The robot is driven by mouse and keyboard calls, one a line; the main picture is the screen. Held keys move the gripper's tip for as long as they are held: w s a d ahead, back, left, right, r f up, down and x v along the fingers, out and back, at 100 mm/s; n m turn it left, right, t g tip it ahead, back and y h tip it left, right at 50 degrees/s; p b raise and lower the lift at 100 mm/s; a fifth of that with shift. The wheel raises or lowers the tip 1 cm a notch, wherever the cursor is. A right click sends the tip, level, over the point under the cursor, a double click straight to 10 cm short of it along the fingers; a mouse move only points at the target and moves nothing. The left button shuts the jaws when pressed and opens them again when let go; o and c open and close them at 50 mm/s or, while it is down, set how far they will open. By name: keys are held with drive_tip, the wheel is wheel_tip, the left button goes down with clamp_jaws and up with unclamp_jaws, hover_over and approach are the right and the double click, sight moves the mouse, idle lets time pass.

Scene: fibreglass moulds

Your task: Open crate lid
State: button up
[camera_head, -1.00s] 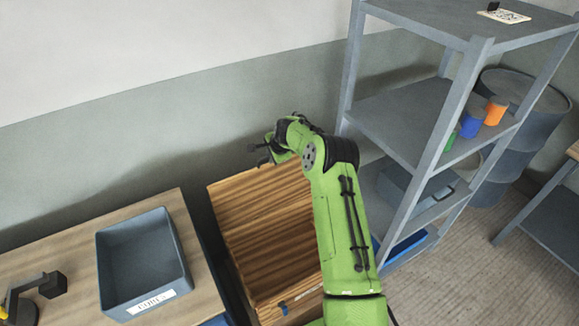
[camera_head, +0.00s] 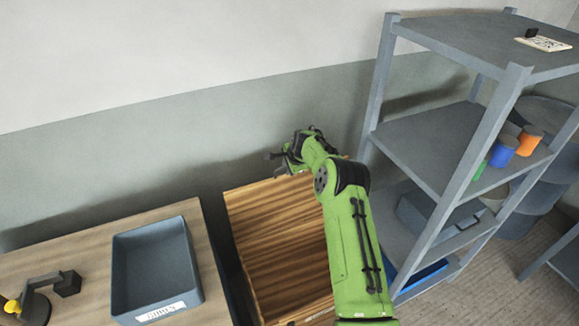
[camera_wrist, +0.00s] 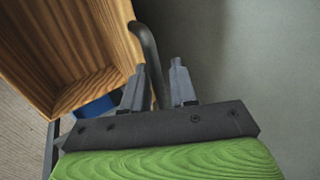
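The wooden crate (camera_head: 275,235) stands in the middle of the head view, with its striped wooden panel facing up toward me; I cannot tell clearly where lid and box meet. In the wrist view, a hollow wooden part with raised walls (camera_wrist: 75,40) fills the upper left. A dark curved bar handle (camera_wrist: 148,45) comes from its edge and runs down between my fingers. My gripper (camera_wrist: 158,85) has its fingers apart, with the bar nearer the left finger and a gap at the right. In the head view my gripper (camera_head: 281,163) is at the crate's far edge.
A grey bin (camera_head: 155,265) sits on a wooden table (camera_head: 80,245) at left, beside a small dark device (camera_head: 35,300). A grey shelf rack (camera_head: 450,150) stands close at right, with coloured cans (camera_head: 505,150). The wall (camera_head: 130,170) is behind the crate.

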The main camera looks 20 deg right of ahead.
drive_tip(key=shift+s+f, duration=0.15)
drive_tip(key=shift+f, duration=0.15)
